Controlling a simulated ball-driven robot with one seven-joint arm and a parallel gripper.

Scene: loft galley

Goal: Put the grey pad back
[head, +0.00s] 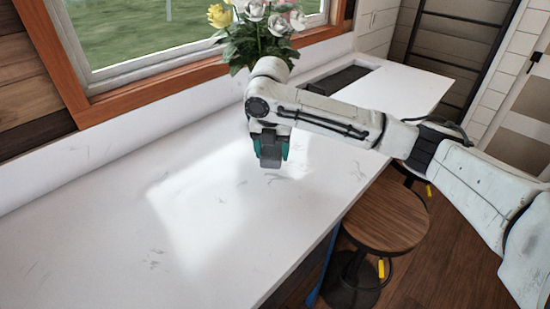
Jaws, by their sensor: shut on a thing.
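My gripper (271,152) is over the white counter, left of the middle of the head view, pointing down. Its teal fingers are shut on the grey pad (269,157), a small dark grey block that hangs upright between them. The pad's lower edge is close to the counter top; I cannot tell whether it touches. Part of the pad is hidden by the fingers.
A vase of roses (257,32) stands by the window, behind my arm. A dark rectangular recess or tray (340,79) lies farther along the counter (120,225). Round wooden stools (385,215) stand at the counter's right edge. The near counter is clear.

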